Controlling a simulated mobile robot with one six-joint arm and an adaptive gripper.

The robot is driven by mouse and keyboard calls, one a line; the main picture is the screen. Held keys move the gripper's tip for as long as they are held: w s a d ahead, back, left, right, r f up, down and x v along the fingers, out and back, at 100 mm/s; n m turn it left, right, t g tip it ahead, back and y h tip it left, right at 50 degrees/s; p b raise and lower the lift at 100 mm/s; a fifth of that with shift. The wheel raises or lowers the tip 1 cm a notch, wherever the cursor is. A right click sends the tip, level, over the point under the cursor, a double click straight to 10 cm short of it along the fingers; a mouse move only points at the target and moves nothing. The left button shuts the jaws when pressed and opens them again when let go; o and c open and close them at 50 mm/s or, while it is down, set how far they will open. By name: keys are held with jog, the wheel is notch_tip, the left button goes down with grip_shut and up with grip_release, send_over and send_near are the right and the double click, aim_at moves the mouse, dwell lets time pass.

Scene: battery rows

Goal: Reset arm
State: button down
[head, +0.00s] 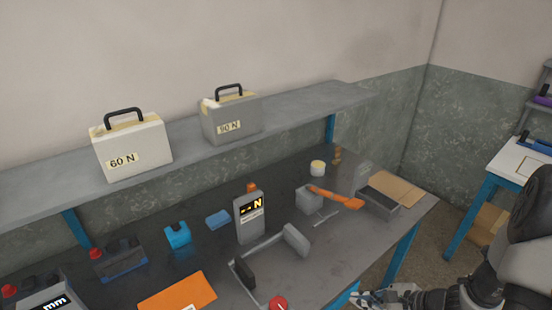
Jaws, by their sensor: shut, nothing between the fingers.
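My gripper (385,297) is at the bottom right of the head view, low beside the front right end of the workbench (285,170). It is shut, and I see nothing held in it. My dark arm comes in from the right edge. The lower part of the gripper is cut off by the frame's edge.
The bench holds a grey "N" gauge (249,216), an orange-handled device (335,197), a grey tray (378,202) and an orange sheet (178,293). A shelf (285,108) above carries "60 N" (131,145) and "90 N" (231,118) cases. A white-topped table (518,163) stands right.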

jog(key=s+a+r+n+g+h, duration=0.1)
jog(key=s+a+r+n+g, duration=0.15)
jog(key=a+r+n, duration=0.45)
jog(key=s+a+r+n+g, duration=0.2)
jog(key=s+a+r+n, duration=0.25)
jog(key=r, duration=0.45)
jog(key=s+d+r+n+t+h, duration=0.2)
jog(key=s+r+n+h, duration=0.4)
jog(key=s+r+n, duration=0.4)
jog(key=shift+s+t, duration=0.15)
jog(key=shift+t, duration=0.3)
jog(key=shift+d+r+n, duration=0.1)
jog(key=shift+n, duration=0.15)
